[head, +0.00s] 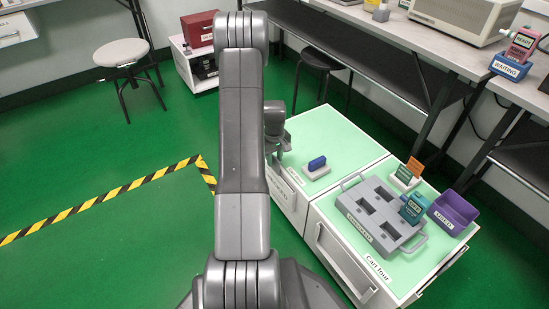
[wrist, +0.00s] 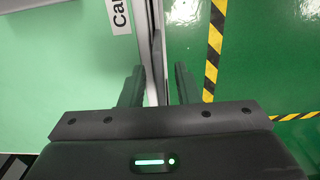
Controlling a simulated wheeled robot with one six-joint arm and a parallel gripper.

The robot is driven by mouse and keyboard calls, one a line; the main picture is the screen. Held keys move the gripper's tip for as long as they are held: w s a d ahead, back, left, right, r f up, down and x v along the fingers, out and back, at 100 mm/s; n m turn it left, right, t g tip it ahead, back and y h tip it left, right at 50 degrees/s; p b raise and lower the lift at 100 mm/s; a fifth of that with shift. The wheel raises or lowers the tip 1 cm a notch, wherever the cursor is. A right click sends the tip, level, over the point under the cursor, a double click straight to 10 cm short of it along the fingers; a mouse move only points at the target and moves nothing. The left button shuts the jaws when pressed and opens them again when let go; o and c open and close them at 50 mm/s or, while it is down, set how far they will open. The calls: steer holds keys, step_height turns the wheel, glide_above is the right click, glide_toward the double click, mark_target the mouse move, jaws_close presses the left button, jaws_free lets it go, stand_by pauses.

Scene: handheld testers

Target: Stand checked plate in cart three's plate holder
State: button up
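My gripper (wrist: 160,85) is open at the front edge of the left cart (head: 340,130). In the wrist view its two fingers stand apart on either side of a thin grey bar (wrist: 157,55), which looks like that cart's front handle; I see no finger touching it. In the head view my arm partly hides the gripper and this cart's label. A blue plate (head: 317,163) stands in a small pale holder (head: 316,173) on the left cart. An orange plate (head: 415,166) stands in a white holder (head: 403,180) on cart four (head: 405,277). I cannot tell which plate is checked.
Cart four carries a grey slotted tray (head: 360,205), a teal tester (head: 414,208) and a purple bin (head: 456,210). A pink tester (head: 521,45) sits in a blue "WAITING" stand (head: 510,67) on the bench. A stool (head: 121,52) stands back left. Green floor at left is open, with striped tape (head: 120,190).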

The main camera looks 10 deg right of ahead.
steer(key=shift+r, duration=0.1)
step_height(320, 180, up, 12)
steer(key=p, duration=0.4)
stand_by(0.4)
step_height(320, 180, down, 12)
steer(key=b, duration=0.4)
steer(key=shift+f, duration=0.2)
steer(key=shift+r+p, duration=0.8)
steer(key=shift+r, duration=1.45)
